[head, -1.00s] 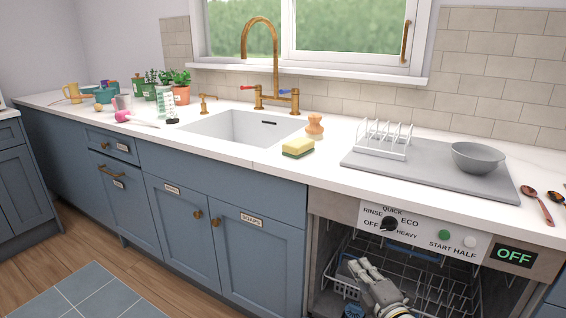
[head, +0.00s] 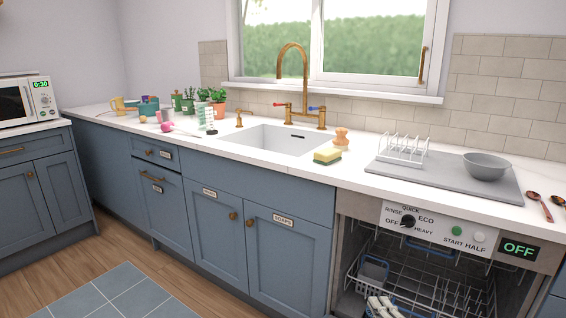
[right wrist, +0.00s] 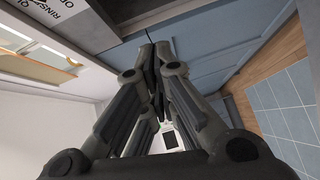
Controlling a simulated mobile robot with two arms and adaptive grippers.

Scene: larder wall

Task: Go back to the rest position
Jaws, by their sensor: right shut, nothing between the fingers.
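My right gripper (head: 380,306) shows at the bottom edge of the head view, in front of the open dishwasher; only its fingertips are in frame. In the right wrist view the right gripper (right wrist: 156,52) has its fingers together with nothing between them. My left gripper is in neither view.
The open dishwasher (head: 452,284) shows its racks and a panel (head: 436,228) reading OFF. Above it, the counter holds a grey drainer mat (head: 440,182), a bowl (head: 486,165) and a sponge (head: 327,156). Blue cabinets (head: 214,236) run leftward. The wooden floor (head: 110,247) in front is clear.

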